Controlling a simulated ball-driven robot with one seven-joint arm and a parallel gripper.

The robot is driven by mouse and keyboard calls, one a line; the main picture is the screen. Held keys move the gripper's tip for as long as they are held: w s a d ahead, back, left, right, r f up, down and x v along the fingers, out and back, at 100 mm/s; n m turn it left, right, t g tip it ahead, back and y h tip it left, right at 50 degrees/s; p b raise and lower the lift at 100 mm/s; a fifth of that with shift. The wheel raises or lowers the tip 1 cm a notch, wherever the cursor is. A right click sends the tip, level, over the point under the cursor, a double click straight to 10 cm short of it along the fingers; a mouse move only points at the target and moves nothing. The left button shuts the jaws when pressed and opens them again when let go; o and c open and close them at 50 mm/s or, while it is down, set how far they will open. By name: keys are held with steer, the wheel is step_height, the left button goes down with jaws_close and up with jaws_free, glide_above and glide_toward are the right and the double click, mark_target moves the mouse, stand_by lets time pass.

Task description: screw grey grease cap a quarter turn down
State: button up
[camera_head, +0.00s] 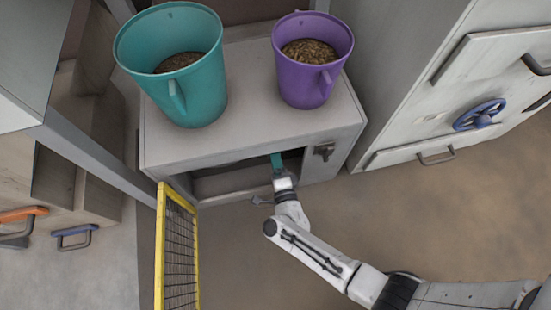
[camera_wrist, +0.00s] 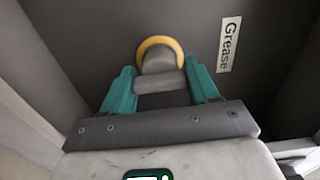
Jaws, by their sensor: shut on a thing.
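The grey grease cap (camera_wrist: 158,80) shows in the wrist view as a rounded grey piece with a wider bar at its near end. A yellow ring (camera_wrist: 172,43) surrounds its far end against the dark wall. My gripper (camera_wrist: 161,75) has its teal fingers on both sides of the cap and is shut on it. In the head view my gripper (camera_head: 277,160) reaches into the low opening of the grey cabinet, and the cap is hidden there. A white label reading "Grease" (camera_wrist: 229,45) is on the wall to the right of the cap.
The cabinet (camera_head: 250,130) bears a teal bucket (camera_head: 205,98) and a purple bucket (camera_head: 305,90), both holding brown pellets. A yellow mesh guard (camera_head: 161,245) stands left of my arm. A blue handwheel (camera_head: 480,115) is on the right-hand cabinet. The floor at lower right looks clear.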

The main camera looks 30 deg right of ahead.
stand_by(0.3)
steer(key=o, duration=1.1)
steer(key=shift+c, duration=0.2)
steer(key=p+v, duration=0.2)
steer(key=v, duration=0.9)
steer(key=shift+p, duration=0.35)
steer(key=shift+w, duration=0.15)
